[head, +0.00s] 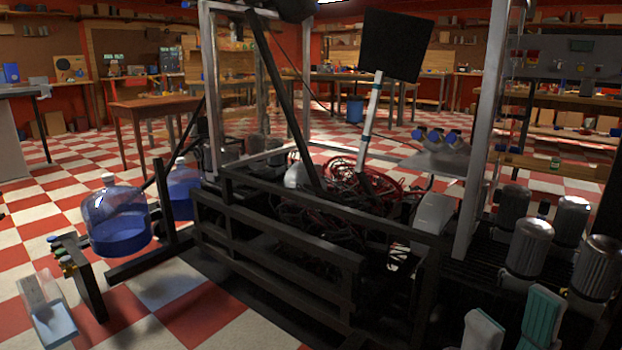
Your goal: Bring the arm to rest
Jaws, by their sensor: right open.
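My right gripper (512,312) shows at the bottom right edge of the head view. Its two fingers, one grey and one with a teal face, stand apart with a dark gap between them. Nothing shows between the fingers. The rest of my right arm is below the picture. I cannot make out my left gripper in this view. A large black-framed machine (290,235) with a tangle of red and dark cables stands ahead, to the left of the right gripper.
Several grey metal cylinders (527,246) stand close behind the right gripper. A light metal post (484,130) rises at the machine's right side. Blue water bottles (115,222) are at the left. A wooden table (170,106) stands farther back. Checkered floor is open at the left.

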